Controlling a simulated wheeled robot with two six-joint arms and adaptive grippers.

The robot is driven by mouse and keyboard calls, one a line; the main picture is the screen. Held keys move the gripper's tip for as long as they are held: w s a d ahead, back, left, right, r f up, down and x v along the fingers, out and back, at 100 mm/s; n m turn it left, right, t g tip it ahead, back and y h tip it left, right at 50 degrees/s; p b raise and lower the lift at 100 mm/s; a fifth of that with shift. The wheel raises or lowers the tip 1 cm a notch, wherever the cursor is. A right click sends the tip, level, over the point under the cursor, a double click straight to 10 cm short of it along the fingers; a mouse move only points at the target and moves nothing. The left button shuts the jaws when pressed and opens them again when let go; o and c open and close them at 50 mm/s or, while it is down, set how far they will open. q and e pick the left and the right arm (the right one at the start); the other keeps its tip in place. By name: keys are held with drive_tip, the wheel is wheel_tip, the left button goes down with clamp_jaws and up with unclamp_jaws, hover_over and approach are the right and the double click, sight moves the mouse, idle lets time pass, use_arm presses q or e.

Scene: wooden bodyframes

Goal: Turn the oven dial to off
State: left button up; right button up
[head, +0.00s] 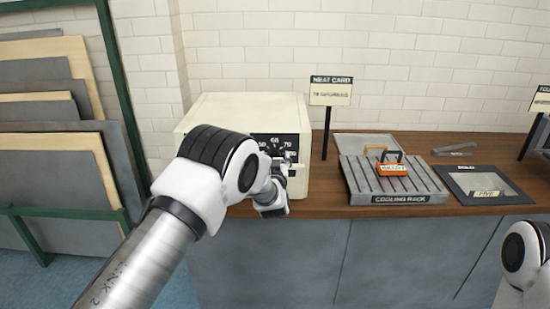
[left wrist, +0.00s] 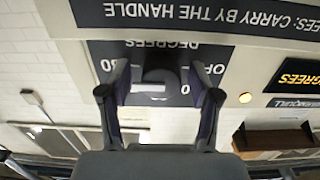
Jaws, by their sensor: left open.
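The oven (head: 240,108) is a cream box on the wooden counter, with a black dial panel (head: 270,140) on its front, partly hidden by my left arm. In the left wrist view, turned upside down, the dark dial (left wrist: 160,72) sits on this panel between OFF and 80 markings. A pale mark shows on the dial, but I cannot tell its setting. My left gripper (left wrist: 160,95) is open, with one finger on each side of the dial; contact is unclear. My right arm shows at the right edge of the head view, its gripper out of frame.
A heat card sign (head: 330,92) stands right of the oven. A dark framed plate (head: 470,190) lies farther right. Boards in a green rack (head: 125,100) stand at left.

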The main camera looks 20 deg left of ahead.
use_arm(q)
drive_tip(key=shift+c, duration=0.3)
drive_tip(key=c, duration=1.1)
